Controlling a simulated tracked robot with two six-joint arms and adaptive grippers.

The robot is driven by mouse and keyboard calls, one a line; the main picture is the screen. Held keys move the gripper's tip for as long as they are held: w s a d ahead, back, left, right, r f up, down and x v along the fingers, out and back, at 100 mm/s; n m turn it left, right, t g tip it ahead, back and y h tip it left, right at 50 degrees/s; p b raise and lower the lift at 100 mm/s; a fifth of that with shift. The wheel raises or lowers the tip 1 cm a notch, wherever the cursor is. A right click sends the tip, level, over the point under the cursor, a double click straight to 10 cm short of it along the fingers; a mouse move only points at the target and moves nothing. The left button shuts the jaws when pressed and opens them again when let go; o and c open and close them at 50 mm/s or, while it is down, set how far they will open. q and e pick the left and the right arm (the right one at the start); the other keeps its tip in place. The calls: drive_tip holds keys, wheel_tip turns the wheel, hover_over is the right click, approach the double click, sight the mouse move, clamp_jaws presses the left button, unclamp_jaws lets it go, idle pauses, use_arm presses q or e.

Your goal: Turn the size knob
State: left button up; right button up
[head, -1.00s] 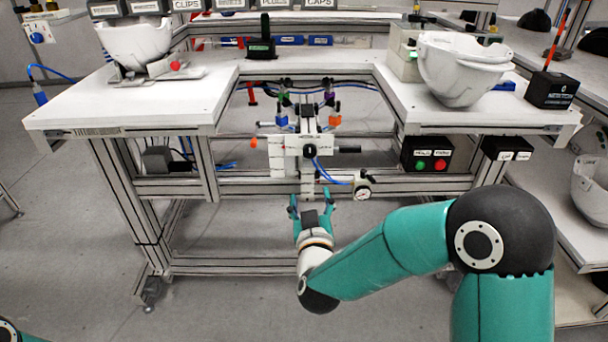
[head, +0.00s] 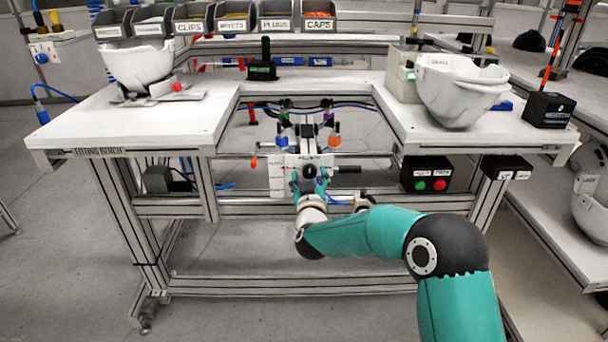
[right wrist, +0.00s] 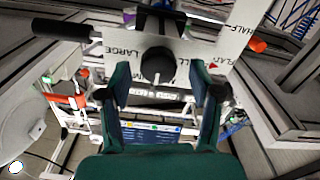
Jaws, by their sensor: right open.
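The size knob (right wrist: 157,63) is round and black. In the right wrist view it sits on a white plate (right wrist: 200,48) with "LARGE" lettered beside it and other words partly hidden. In the head view the plate (head: 280,178) is on the fixture in the bench's gap. My right gripper (head: 309,180) is in front of the plate, at the knob. In the right wrist view my right gripper (right wrist: 160,82) is open, its two teal fingers on either side of the knob with gaps showing. I cannot tell how deep the fingertips reach. My left gripper is out of view.
A black handle (head: 348,169) and an orange knob (head: 254,162) stick out at the plate's sides. A gauge (head: 363,201) is close to my right wrist. A button box (head: 428,174) hangs at right. White helmet shells (head: 455,92) stand on the bench (head: 150,125).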

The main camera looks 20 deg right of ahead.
drive_tip(key=shift+x, duration=0.8)
